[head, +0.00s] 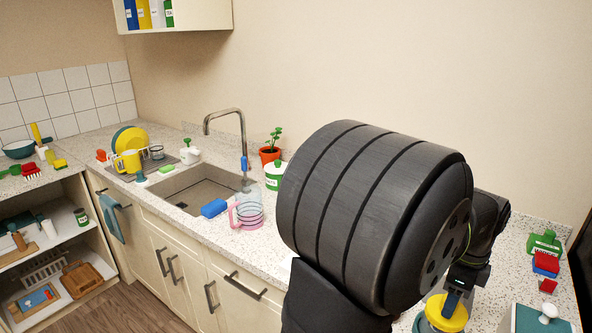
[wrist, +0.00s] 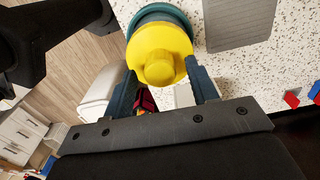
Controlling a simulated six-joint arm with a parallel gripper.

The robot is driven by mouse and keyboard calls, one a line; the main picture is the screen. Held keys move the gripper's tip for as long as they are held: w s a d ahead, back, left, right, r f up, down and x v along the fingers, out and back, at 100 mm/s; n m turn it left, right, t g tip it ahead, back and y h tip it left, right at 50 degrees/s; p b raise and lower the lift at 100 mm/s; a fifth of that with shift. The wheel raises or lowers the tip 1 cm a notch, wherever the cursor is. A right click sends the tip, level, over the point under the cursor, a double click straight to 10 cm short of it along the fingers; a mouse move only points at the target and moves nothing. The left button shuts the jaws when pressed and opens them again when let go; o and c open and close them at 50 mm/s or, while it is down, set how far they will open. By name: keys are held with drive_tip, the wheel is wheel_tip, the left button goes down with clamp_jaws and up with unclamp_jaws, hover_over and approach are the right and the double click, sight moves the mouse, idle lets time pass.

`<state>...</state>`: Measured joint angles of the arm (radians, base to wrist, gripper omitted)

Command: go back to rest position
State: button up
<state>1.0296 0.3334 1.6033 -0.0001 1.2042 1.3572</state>
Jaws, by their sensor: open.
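My gripper (wrist: 164,84) is open, with its two dark fingers pointing toward a teal container with a yellow lid (wrist: 160,52). The lid's round knob lies between the fingertips in the wrist view, and I cannot tell whether the fingers touch the lid. In the head view, my gripper (head: 460,285) is just above the yellow-lidded container (head: 446,313), which stands on the speckled counter at the lower right. My large dark arm link hides much of the counter's middle.
A sink (head: 200,188) lies left of my arm, with a tall faucet (head: 240,135), a blue sponge (head: 214,208) and a pink-handled cup (head: 247,210) near it. Right of my gripper are a green container (head: 543,243) and a red-and-blue block (head: 545,263). Free wall space lies above.

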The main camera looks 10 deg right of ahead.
drive_tip(key=shift+f, duration=0.6)
drive_tip(key=m, duration=0.8)
drive_tip(key=shift+m, duration=0.4)
